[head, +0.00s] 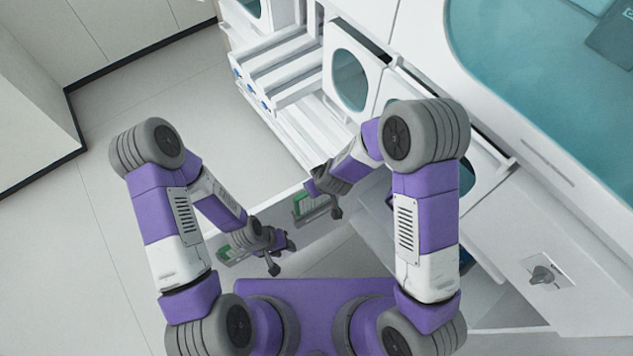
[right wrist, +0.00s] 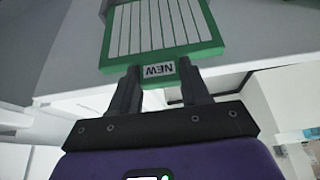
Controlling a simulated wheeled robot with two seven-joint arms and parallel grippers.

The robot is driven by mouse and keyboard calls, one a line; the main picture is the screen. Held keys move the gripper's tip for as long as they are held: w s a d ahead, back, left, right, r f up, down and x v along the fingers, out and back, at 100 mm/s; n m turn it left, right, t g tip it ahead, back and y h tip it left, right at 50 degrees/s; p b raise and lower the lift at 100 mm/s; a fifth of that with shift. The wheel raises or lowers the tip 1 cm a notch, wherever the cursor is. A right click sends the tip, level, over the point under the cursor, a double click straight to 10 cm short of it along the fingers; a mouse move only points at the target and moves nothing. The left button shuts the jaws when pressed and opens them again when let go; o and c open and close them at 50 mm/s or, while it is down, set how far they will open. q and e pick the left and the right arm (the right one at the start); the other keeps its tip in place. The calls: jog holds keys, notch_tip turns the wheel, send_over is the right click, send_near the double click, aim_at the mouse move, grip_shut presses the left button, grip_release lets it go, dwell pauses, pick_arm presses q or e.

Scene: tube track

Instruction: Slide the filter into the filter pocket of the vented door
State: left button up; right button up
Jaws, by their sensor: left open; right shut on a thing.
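The filter (right wrist: 160,30) has a green frame, white pleats and a tab labelled NEW. My right gripper (right wrist: 162,82) is shut on this tab in the right wrist view, with the filter beyond the fingertips. In the head view the filter's green and white edge (head: 308,204) shows beside my right gripper (head: 328,197), over a pale grey panel (head: 300,229) that looks like the door. My left gripper (head: 282,248) is open near the panel's left part. The pocket opening cannot be made out, nor whether the filter touches it.
A second green and grey piece (head: 226,254) shows left of my left gripper; what it is cannot be told. White cabinets with round windows (head: 350,80) and an open drawer rack (head: 275,75) stand behind. Floor (head: 150,100) at the left is clear.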

jog(key=shift+s+f, duration=0.1)
jog(key=o, duration=1.1)
jog(key=shift+w, duration=0.2)
jog(key=shift+a+r, duration=0.1)
jog(key=shift+r, duration=0.15)
jog(key=p+v, duration=0.3)
jog(key=v, duration=0.4)
jog(key=shift+s+r, duration=0.15)
